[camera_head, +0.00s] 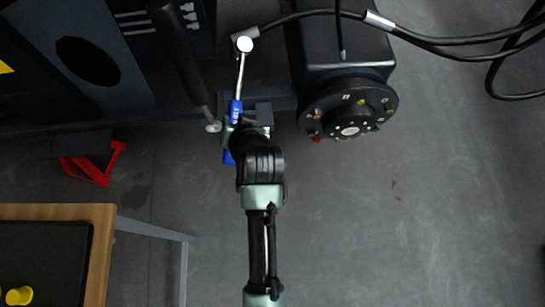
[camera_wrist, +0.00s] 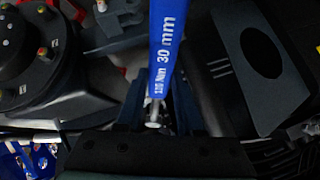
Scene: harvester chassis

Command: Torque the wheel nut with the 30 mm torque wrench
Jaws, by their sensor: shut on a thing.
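My gripper (camera_head: 240,122) is shut on the torque wrench (camera_head: 236,108). The wrench has a blue handle and a silver shaft, with its round head pointing up the picture, left of the wheel hub. In the wrist view the wrench (camera_wrist: 168,45) reads "30 mm" and "110 Nm", and it runs between the fingers of my gripper (camera_wrist: 155,115). The dark round wheel hub (camera_head: 348,108) carries several nuts with yellow, green and red marks; I cannot tell which is the wheel nut of the task. The hub (camera_wrist: 25,50) also shows at the left of the wrist view. The wrench head is apart from it.
Black cables (camera_head: 440,40) run across the top right. The dark chassis (camera_head: 130,60) fills the upper left. A red stand (camera_head: 95,165) is on the floor. A wood-edged table (camera_head: 100,260) is at lower left. The floor at right is clear.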

